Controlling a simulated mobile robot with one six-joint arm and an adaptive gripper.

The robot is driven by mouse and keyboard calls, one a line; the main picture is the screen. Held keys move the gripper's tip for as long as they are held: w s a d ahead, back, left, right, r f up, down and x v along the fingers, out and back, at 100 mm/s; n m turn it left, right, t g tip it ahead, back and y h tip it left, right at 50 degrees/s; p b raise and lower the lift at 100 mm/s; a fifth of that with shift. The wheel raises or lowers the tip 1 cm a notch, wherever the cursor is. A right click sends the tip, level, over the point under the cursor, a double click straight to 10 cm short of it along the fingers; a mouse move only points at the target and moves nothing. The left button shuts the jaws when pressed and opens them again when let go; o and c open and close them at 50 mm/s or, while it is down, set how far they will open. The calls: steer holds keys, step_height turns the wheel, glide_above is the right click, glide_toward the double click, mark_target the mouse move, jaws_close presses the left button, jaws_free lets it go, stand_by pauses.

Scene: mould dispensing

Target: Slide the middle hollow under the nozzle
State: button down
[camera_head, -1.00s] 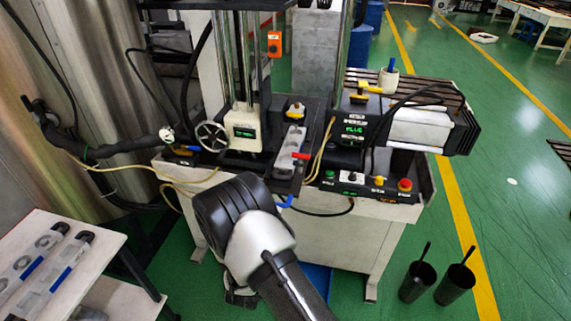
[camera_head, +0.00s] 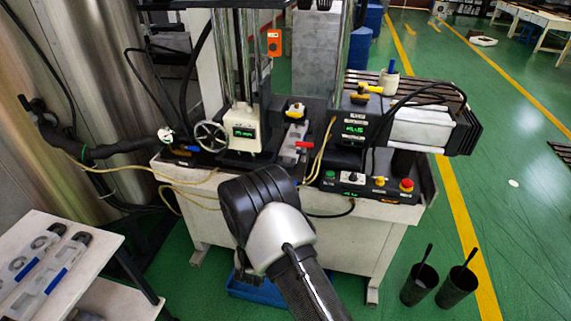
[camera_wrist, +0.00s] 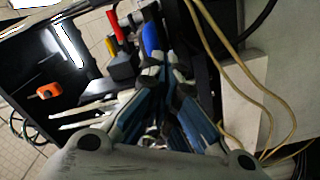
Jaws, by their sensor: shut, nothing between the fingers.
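The grey mould (camera_head: 293,142) lies lengthwise on the machine bed, with a red part (camera_head: 305,145) at its right edge. My arm covers its near end, and I cannot make out which hollow is where. My gripper (camera_wrist: 152,65) is shut and empty in the wrist view, with its fingertips close to a blue handle-like part (camera_wrist: 151,36); I cannot tell whether they touch. The red part (camera_wrist: 115,27) also shows there, up and left of the fingertips. In the head view my wrist hides the fingers. The nozzle is not clearly visible.
The machine's handwheel (camera_head: 211,136) and display box (camera_head: 243,131) stand left of the mould. A control panel with buttons (camera_head: 367,184) is at right. Yellow hoses (camera_wrist: 240,65) run right of my fingers. A side table (camera_head: 75,225) with more moulds is at left.

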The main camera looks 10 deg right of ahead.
steer(key=shift+b+x, duration=0.35)
steer(key=shift+x, duration=0.55)
stand_by(0.7)
steer(key=v, duration=0.7)
steer(key=shift+p, duration=0.45)
